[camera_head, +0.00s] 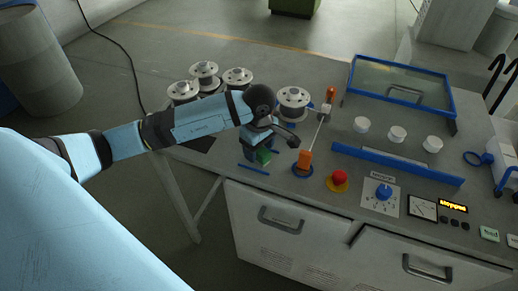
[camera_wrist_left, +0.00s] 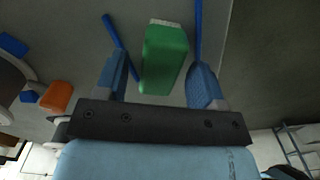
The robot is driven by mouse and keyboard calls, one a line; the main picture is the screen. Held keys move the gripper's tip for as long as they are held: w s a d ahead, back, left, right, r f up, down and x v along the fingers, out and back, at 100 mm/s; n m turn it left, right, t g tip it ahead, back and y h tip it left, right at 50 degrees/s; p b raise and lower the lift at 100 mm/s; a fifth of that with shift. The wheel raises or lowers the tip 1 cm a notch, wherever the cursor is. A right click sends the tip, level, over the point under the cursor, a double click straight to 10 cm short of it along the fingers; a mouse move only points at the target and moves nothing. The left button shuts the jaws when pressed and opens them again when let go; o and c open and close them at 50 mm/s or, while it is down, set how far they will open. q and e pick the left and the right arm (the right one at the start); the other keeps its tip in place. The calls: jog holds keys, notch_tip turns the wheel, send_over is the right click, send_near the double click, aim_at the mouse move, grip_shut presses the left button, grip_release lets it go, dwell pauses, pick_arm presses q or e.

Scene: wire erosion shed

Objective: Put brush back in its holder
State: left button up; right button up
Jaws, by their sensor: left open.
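The green block (camera_head: 264,156), which looks like the brush, has a pale edge at one end. In the left wrist view the green block (camera_wrist_left: 165,60) lies between the two blue fingers of my left gripper (camera_wrist_left: 160,78), with a gap on each side. My left gripper (camera_head: 262,150) is open, low over the table's front left part, and partly hides the block. Thin blue strips (camera_head: 253,168) lie on either side of the block; I cannot tell for sure whether they are the holder. My right gripper is out of view.
An orange block (camera_head: 305,159) on a blue ring stands close right of my gripper, with a rod rising behind. A red button (camera_head: 339,178) is beyond it. Several metal spools (camera_head: 238,77) stand behind my arm. A blue-framed tray (camera_head: 400,82) and white pucks (camera_head: 397,133) are right.

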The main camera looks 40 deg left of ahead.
pick_arm(q)
notch_tip(320, 180, up, 11)
jog(key=b, duration=0.1)
dwell(0.6)
